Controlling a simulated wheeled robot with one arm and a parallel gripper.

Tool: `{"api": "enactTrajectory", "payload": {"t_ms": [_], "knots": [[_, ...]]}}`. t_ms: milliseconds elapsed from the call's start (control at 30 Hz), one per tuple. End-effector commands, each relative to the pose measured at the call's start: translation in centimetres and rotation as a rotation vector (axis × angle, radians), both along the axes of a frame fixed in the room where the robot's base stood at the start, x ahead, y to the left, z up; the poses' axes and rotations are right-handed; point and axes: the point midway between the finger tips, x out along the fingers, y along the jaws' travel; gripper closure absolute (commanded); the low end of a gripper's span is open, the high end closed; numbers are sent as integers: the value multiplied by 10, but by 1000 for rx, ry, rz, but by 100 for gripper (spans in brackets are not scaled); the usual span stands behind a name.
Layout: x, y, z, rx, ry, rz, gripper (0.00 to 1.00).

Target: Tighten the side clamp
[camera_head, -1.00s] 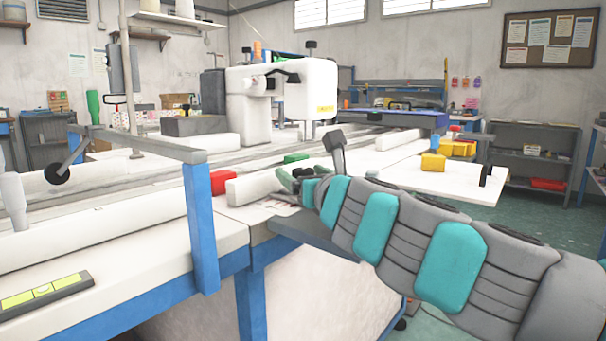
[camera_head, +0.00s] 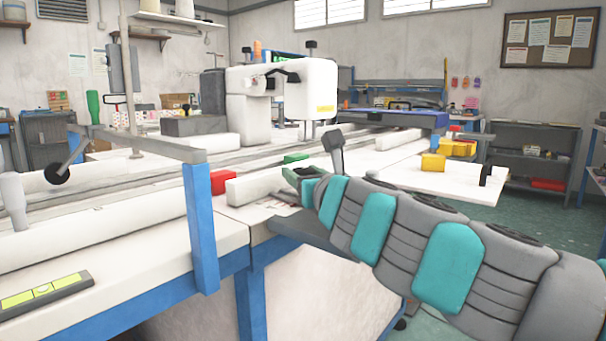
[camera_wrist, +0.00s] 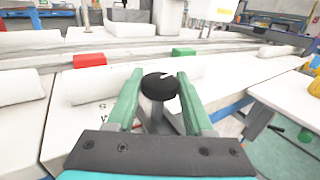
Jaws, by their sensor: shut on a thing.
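The side clamp shows in the wrist view as a round black knob (camera_wrist: 160,86) on a grey stem, between my green fingers at the front edge of the white table. My gripper (camera_wrist: 159,98) is shut on this clamp handle. The clamp's base and jaw are hidden.
A red block (camera_head: 222,181) and a green block (camera_head: 297,158) lie on the white table. A white sewing machine (camera_head: 280,95) stands behind. A blue post (camera_head: 201,225) rises at left, near a lever with a black knob (camera_head: 57,173). A yellow block (camera_head: 433,162) sits on the right board.

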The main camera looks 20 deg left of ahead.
Motion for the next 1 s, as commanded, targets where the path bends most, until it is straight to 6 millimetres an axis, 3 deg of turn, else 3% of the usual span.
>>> {"api": "enactTrajectory", "payload": {"t_ms": [267, 1000], "knots": [[-2, 2, 0, 0, -1, -100, 100], [-1, 2, 2, -2, -2, -596, 100]]}}
